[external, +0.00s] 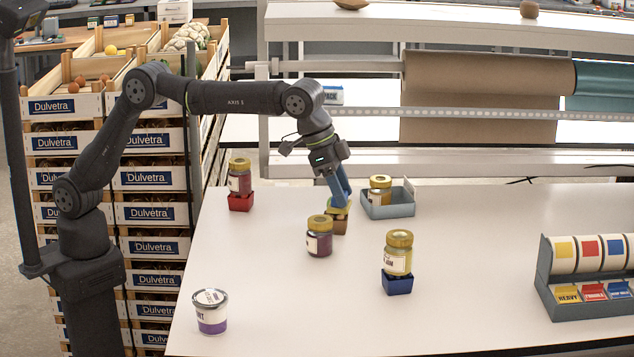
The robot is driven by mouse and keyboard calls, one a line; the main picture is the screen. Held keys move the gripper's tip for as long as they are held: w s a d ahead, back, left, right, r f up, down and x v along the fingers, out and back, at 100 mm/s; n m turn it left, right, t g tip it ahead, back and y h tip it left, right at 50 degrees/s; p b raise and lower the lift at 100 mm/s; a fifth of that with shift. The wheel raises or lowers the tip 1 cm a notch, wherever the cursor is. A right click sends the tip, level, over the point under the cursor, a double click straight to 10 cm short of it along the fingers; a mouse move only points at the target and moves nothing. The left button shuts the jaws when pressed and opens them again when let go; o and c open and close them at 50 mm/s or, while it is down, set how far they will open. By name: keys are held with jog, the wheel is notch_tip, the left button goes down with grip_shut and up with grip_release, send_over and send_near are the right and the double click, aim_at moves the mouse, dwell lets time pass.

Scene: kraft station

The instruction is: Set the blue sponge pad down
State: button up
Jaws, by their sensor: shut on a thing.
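My gripper (338,200) points down over the middle of the white table, with long blue parts at its end. A yellow thing (338,210) sits at its tips, and the jaws look shut on it. A dark blue block (397,284) stands right of centre under a yellow-lidded jar (398,255).
A dark red jar (319,240) stands close in front of my gripper. Another jar stands on a red block (240,202). A grey tray (388,210) holds a jar. A white tub (210,312) is front left, a label rack (590,280) right. Table between blue block and rack is clear.

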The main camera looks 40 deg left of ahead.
aim_at(338, 208)
jog(key=shift+s+d+r+m+g, duration=0.1)
jog(key=shift+s+d+m+g, duration=0.05)
jog(key=shift+s+d+m, duration=0.35)
jog(key=shift+s+d+m+g, duration=0.15)
jog(key=shift+s+d+m, duration=0.15)
jog(key=shift+s+m, duration=0.3)
notch_tip(338, 208, down, 5)
jog(key=shift+w+f, duration=0.1)
jog(key=shift+w, duration=0.05)
jog(key=w+f, duration=0.2)
jog(key=w, duration=0.1)
jog(key=w+f, duration=0.2)
jog(key=w, duration=0.2)
jog(key=w+f, duration=0.2)
jog(key=w, duration=0.2)
jog(key=shift+w+d+f, duration=0.1)
jog(key=shift+d+f, duration=0.25)
jog(key=shift+f, duration=2.05)
jog(key=shift+f, duration=0.1)
jog(key=o, duration=1)
jog(key=shift+o, duration=0.3)
